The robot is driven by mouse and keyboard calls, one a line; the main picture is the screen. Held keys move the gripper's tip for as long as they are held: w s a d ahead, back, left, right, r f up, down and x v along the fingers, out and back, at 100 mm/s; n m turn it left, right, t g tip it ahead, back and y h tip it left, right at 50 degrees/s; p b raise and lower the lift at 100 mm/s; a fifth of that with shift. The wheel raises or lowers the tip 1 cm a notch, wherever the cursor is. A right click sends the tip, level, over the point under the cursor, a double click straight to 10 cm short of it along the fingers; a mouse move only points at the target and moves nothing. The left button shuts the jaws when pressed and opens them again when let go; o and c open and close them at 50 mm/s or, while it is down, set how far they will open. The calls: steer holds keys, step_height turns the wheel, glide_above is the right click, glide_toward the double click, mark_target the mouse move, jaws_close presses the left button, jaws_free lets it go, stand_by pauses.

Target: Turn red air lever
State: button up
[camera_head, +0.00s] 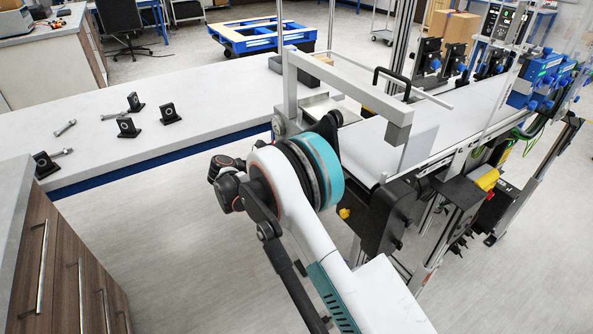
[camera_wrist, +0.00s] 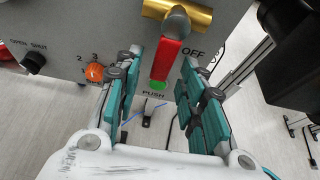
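The red air lever (camera_wrist: 167,60) shows in the wrist view, hanging down from a brass valve (camera_wrist: 200,17) on a grey panel (camera_wrist: 85,25). "OFF" is printed just right of the lever. My gripper (camera_wrist: 162,66) is open, with one teal finger on each side of the lever. The lever's lower end lies between the fingertips in the picture. A gap shows on both sides, and I cannot tell the depth between lever and fingertips. In the head view my arm hides the gripper, and the lever does not show.
The panel also carries a green push button (camera_wrist: 158,85), an orange selector knob (camera_wrist: 95,72) and a black knob (camera_wrist: 33,62), close to my fingers. In the head view a conveyor (camera_head: 455,118) runs to the right. A white table (camera_head: 200,95) with small black parts stands left.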

steer(key=v, duration=0.9)
steer(key=shift+s+a, duration=0.15)
steer(key=shift+a, duration=0.05)
steer(key=shift+r, duration=0.1)
